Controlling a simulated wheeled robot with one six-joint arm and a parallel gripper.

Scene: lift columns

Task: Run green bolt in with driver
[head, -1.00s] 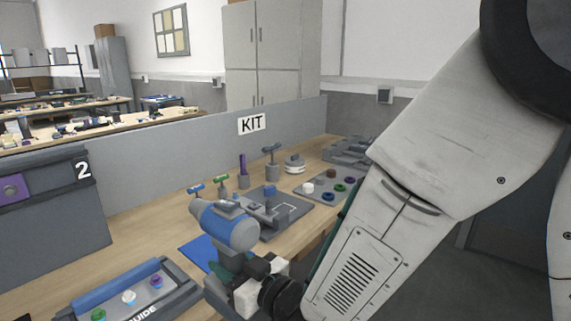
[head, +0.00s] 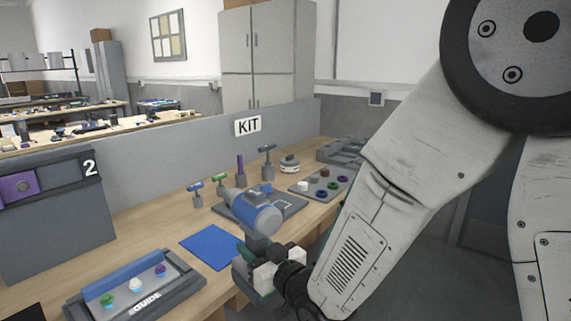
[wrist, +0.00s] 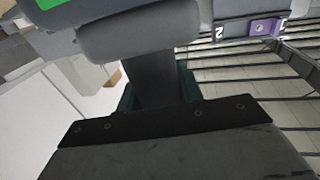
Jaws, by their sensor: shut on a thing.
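The driver (head: 262,222), blue and grey, is held upright and tilted by my gripper (head: 256,262), which is shut on its handle. In the head view its nose points up and left, in front of the grey kit tray. In the wrist view the dark grey driver (wrist: 150,45) fills the middle, close to the camera. The green bolt (head: 107,300) stands at the left end of the grey guide block (head: 178,293), beside a white bolt (head: 135,285) and a purple bolt (head: 160,270). The driver is apart from the guide, behind it and to its right.
A blue mat (head: 208,246) lies bare on the bench. Blue and green T-handled tools (head: 196,192) stand behind it. A grey panel marked 2 (head: 55,215) stands at the left.

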